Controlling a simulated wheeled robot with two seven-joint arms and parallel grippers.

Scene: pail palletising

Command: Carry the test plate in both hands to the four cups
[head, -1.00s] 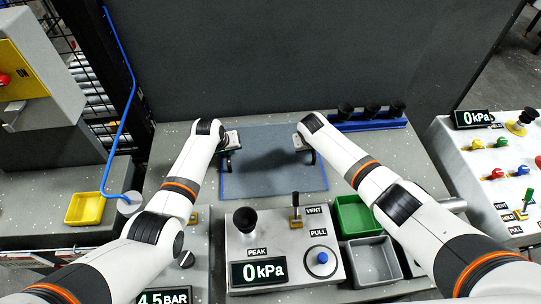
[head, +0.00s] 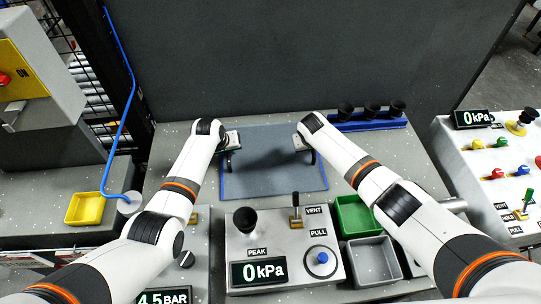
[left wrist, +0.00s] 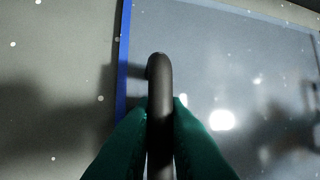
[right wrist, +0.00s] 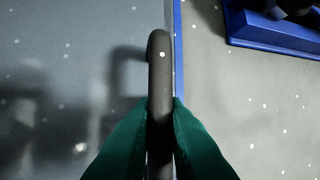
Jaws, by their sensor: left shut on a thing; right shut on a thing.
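The test plate (head: 270,170) is a flat grey sheet with blue edging at the back of the bench. A dark bar handle stands at each side. My left gripper (head: 230,154) is shut on the left handle, and my right gripper (head: 309,153) is shut on the right handle. In the left wrist view, green fingers pinch the dark left handle (left wrist: 160,85). The right wrist view shows the same grip on the right handle (right wrist: 159,75). I cannot tell whether the plate is clear of the bench. Three black cups (head: 371,110) stand on a blue rack (head: 362,126).
A console (head: 283,238) with a black cup (head: 245,220), a lever and a 0 kPa display stands in front. A green bin (head: 354,214) and grey bin (head: 372,262) are to its right. A yellow tray (head: 85,208) lies left. A dark wall rises behind.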

